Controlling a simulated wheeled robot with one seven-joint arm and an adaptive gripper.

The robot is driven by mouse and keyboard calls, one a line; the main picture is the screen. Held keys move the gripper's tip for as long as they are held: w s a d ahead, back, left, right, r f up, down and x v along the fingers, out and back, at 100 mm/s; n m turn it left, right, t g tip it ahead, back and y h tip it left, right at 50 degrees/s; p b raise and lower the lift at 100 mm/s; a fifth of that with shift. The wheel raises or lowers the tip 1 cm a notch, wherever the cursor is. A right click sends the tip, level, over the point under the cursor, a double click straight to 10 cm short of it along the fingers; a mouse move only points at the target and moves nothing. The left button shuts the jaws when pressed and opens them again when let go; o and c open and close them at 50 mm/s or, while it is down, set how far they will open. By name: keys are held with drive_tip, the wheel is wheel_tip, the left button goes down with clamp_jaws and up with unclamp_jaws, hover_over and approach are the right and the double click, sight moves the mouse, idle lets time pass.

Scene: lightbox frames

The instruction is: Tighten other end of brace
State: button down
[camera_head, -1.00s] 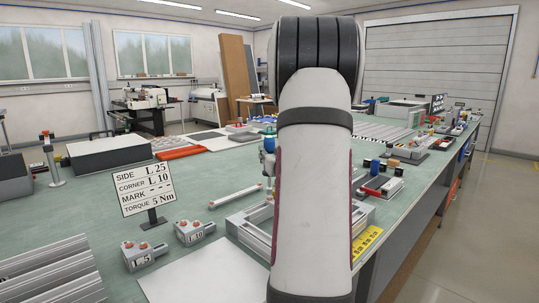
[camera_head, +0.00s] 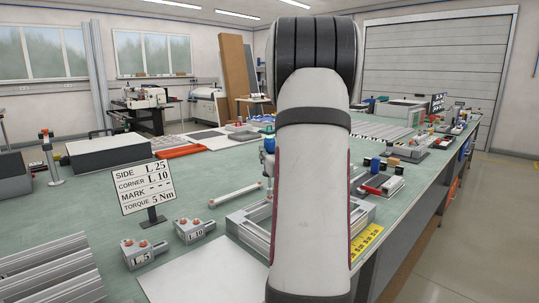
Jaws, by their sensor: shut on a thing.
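My arm fills the middle of the view and hides my gripper. A blue and grey tool (camera_head: 268,146) shows partly at the left edge of my arm, above the frame; what holds it is hidden. A light metal frame (camera_head: 243,226) lies on the bench behind my arm, with its left corner and a bit of its right side showing. A brace in the frame and its ends cannot be made out. A slim pale bar (camera_head: 235,195) lies loose on the bench, left of the frame. A sign (camera_head: 142,189) reads side L 25, corner L 10, torque 5 Nm.
Two grey blocks marked L 5 (camera_head: 141,258) and L 10 (camera_head: 194,232) stand left of the frame. Aluminium profiles (camera_head: 50,272) lie front left. A yellow scale (camera_head: 366,243) and small coloured parts (camera_head: 380,184) lie to the right. The green bench (camera_head: 100,205) has free room around the sign.

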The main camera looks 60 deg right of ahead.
drive_tip(key=shift+s+f+b, duration=0.1)
drive_tip(key=shift+f+b, duration=0.45)
drive_tip(key=shift+f, duration=0.55)
idle(1.1)
drive_tip(key=shift+r, duration=0.1)
